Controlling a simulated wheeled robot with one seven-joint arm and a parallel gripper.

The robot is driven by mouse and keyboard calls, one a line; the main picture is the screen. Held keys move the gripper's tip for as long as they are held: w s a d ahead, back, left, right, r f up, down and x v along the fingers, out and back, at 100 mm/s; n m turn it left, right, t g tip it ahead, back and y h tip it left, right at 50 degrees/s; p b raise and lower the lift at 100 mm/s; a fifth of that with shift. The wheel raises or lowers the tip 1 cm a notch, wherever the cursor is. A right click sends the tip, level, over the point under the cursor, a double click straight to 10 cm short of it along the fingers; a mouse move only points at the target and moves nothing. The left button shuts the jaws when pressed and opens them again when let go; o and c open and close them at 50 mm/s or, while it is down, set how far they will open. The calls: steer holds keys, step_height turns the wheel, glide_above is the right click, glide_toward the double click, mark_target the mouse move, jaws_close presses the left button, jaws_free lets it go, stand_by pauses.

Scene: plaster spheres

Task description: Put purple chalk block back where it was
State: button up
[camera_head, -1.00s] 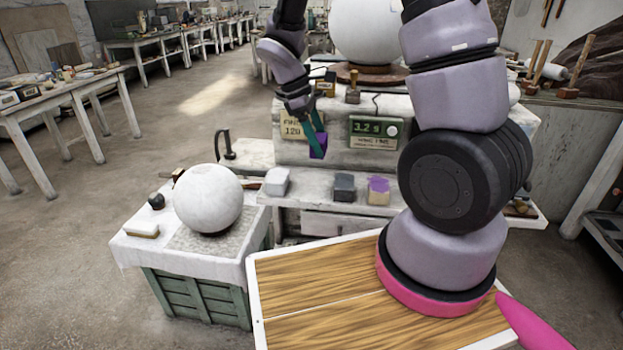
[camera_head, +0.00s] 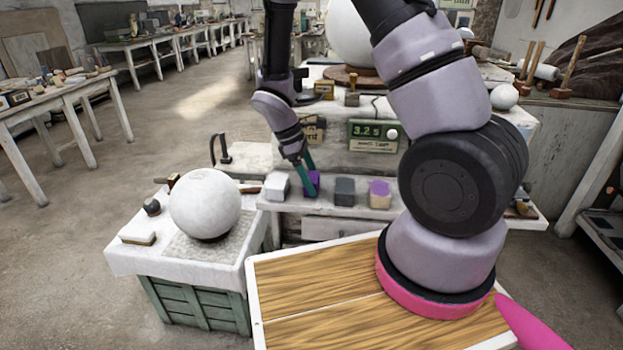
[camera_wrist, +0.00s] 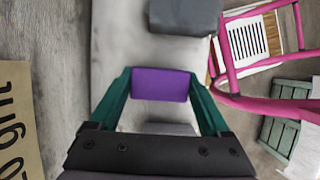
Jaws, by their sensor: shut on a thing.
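The purple chalk block (camera_head: 311,183) is in my gripper (camera_head: 307,180), over the shelf between the white block (camera_head: 277,187) and the dark grey block (camera_head: 345,190). In the wrist view the purple block (camera_wrist: 161,84) sits between the two green fingers of my gripper (camera_wrist: 160,86), which are shut on its sides. I cannot tell whether the block touches the shelf (camera_head: 325,208) or hangs just above it.
A block with a purple top (camera_head: 380,194) stands right of the dark grey one. A large white sphere (camera_head: 204,203) rests on the cloth-covered crate at left. Behind the shelf is a plaster stand with a green display (camera_head: 374,130).

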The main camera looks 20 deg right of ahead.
steer(key=shift+f, duration=0.1)
steer(key=o, duration=1)
steer(key=v, duration=1.2)
steer(key=s+d+r+m+t+y, duration=0.2)
steer(key=s+d+r+m+t, duration=0.1)
steer(key=r+m, duration=0.3)
steer(key=s+d+r+m+t+y, duration=0.2)
steer(key=s+r+m, duration=0.3)
steer(key=r, duration=0.6)
steer(key=s+d+r+m+t+y, duration=0.2)
steer(key=s+d+r+m+t, duration=0.2)
steer(key=r, duration=0.4)
steer(key=shift+s+d+r+m, duration=0.25)
steer(key=shift+s+m, duration=0.25)
steer(key=shift+m, duration=0.15)
steer(key=shift+s+d+r+m, duration=0.1)
steer(key=shift+s+d+m, duration=0.2)
steer(key=shift+s+m, duration=0.3)
steer(key=shift+w, duration=0.15)
